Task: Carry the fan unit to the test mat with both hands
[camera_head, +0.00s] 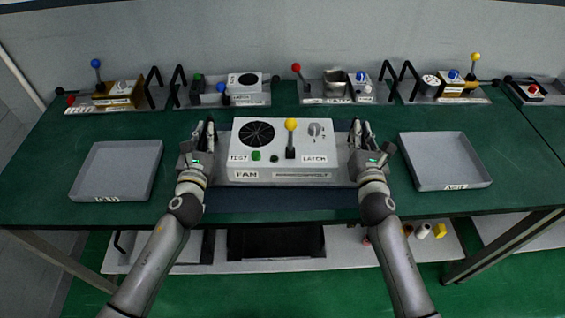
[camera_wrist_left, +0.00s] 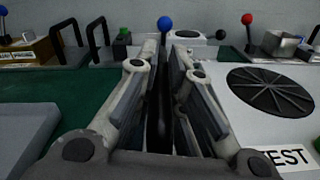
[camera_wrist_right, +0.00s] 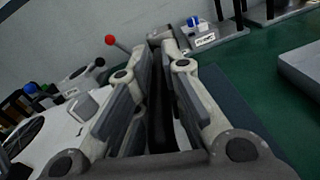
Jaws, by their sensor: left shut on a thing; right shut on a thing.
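The fan unit (camera_head: 275,174) is a white box with a round black fan grille, a yellow-knobbed lever, a green button and a dial, labelled TEST, LATCH and FAN. It sits level over a dark blue mat (camera_head: 285,203), whose front part shows. I cannot tell whether the unit touches the mat. My left gripper (camera_head: 206,140) is at the unit's left side, shut on a dark upright handle bar (camera_wrist_left: 164,110). My right gripper (camera_head: 360,140) is at its right side, shut on the matching bar (camera_wrist_right: 158,105). The fingers hide much of both bars.
Grey trays stand at the left (camera_head: 116,171) and right (camera_head: 447,160) of the green table (camera_head: 530,175). A row of other units with levers and black handles lines the back, including one with a red knob (camera_head: 297,68). A lower shelf (camera_head: 320,258) holds several items.

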